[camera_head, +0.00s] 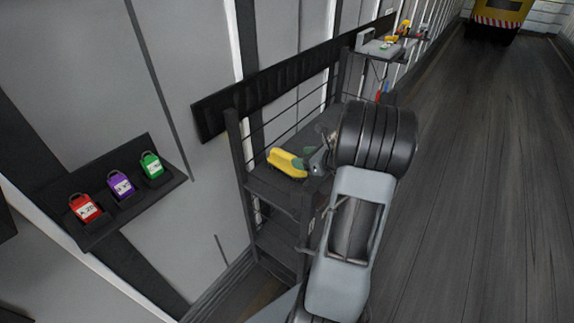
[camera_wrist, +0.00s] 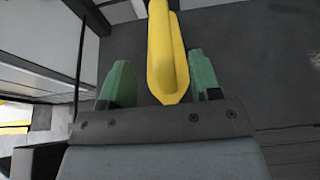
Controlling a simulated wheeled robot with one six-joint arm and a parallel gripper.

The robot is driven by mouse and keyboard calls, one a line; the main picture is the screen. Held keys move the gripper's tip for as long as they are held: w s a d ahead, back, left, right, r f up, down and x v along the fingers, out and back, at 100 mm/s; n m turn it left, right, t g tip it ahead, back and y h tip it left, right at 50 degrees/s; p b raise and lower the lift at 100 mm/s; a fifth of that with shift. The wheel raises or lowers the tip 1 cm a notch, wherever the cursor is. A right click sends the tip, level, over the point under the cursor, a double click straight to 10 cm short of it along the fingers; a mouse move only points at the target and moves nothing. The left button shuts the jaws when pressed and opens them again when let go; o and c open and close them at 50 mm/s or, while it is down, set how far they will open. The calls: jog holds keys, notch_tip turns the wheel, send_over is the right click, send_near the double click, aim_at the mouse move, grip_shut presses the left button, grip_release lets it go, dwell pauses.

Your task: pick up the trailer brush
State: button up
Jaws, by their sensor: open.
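The trailer brush (camera_head: 284,161) looks yellow and lies on the upper shelf of a dark metal rack (camera_head: 280,196). In the wrist view the yellow brush (camera_wrist: 167,50) runs lengthwise between the two green fingers, with its near end close to the palm. A gap shows on both sides of it. My gripper (camera_head: 308,158) is open at the brush's right end in the head view. It also shows in the wrist view (camera_wrist: 161,80). My arm hides part of the rack's right side and perhaps part of the brush.
A wall shelf (camera_head: 128,205) at left holds a red padlock (camera_head: 85,208), a purple padlock (camera_head: 121,185) and a green padlock (camera_head: 152,165). A farther shelf (camera_head: 378,48) carries small items. A yellow vehicle (camera_head: 497,18) stands at the back. The floor at right is clear.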

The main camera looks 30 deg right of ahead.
aim_at(288, 163)
jog(key=shift+f+b+x, duration=0.15)
jog(key=shift+x, duration=1.2)
jog(key=shift+f+b+x, duration=0.15)
jog(key=shift+f+x, duration=0.05)
jog(key=shift+x, duration=1.15)
jog(key=shift+s+d, duration=0.1)
jog(key=c, duration=1.1)
